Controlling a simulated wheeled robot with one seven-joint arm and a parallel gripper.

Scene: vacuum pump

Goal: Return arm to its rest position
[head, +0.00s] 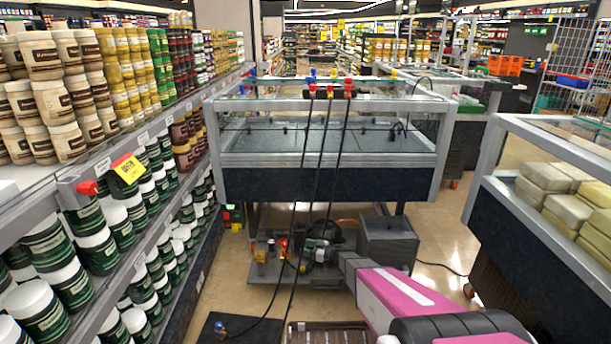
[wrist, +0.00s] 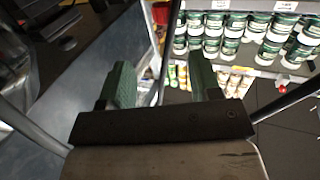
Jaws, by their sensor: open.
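My arm, pink and grey, reaches from the bottom right of the head view toward the floor unit below the display case. My gripper (head: 312,246) is at its end, close in the picture to the pump unit's fittings; contact cannot be told. In the wrist view my gripper (wrist: 160,82) has two green fingers spread apart, with nothing between them. The pump unit (head: 345,234) stands on a base plate, partly hidden by my arm. A manifold with red and blue valves (head: 330,90) sits on the case's top rail, with black hoses hanging down.
The glass display case (head: 325,185) stands over the unit. Shelves with jars (head: 110,215) line the left; another case with pale blocks (head: 570,190) is at right. A dark plate with a blue fitting (head: 240,330) lies on the floor. Open floor (head: 445,240) shows right of the unit.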

